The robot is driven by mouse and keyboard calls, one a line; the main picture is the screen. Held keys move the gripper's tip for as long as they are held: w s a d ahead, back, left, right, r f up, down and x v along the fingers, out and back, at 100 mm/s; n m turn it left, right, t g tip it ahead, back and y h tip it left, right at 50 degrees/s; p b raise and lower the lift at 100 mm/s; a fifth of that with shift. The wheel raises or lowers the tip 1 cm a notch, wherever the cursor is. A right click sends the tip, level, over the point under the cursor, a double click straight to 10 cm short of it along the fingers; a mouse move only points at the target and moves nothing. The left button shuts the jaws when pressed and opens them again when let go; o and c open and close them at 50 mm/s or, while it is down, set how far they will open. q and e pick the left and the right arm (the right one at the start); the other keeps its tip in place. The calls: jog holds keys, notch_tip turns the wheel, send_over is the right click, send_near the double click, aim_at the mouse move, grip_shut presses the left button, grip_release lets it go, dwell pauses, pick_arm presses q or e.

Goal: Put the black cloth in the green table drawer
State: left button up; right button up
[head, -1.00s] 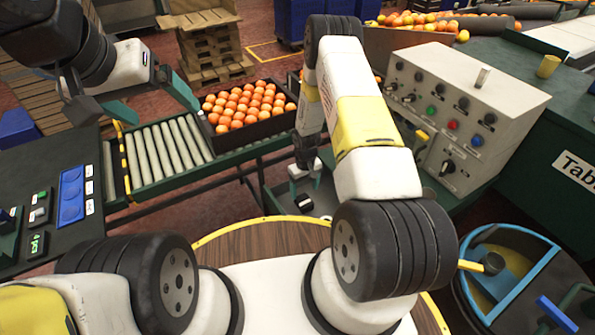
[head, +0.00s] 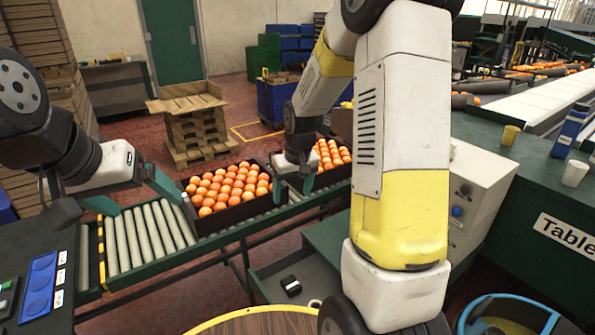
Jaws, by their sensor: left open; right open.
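The green table drawer (head: 262,287) stands pulled out below the control box, in the lower middle of the head view. I make out no other black cloth. My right gripper (head: 295,182) is open and looks empty, raised above and behind the drawer in the picture, in front of the orange crates. My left gripper (head: 146,204) is open and empty over the roller conveyor at the left.
A black crate of oranges (head: 232,213) sits on the roller conveyor (head: 140,238), with another orange crate (head: 333,157) further right. The control box (head: 480,195) is partly hidden by my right arm. A yellow cup (head: 510,135) and a white cup (head: 574,173) stand on the green table.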

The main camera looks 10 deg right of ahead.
jog(key=s+r+t, duration=0.2)
jog(key=s+r, duration=0.8)
jog(key=r, duration=0.4)
jog(key=s+a+r+m+t+y, duration=0.1)
jog(key=s+r, duration=0.4)
jog(key=s, duration=0.8)
jog(key=shift+a+y, duration=0.3)
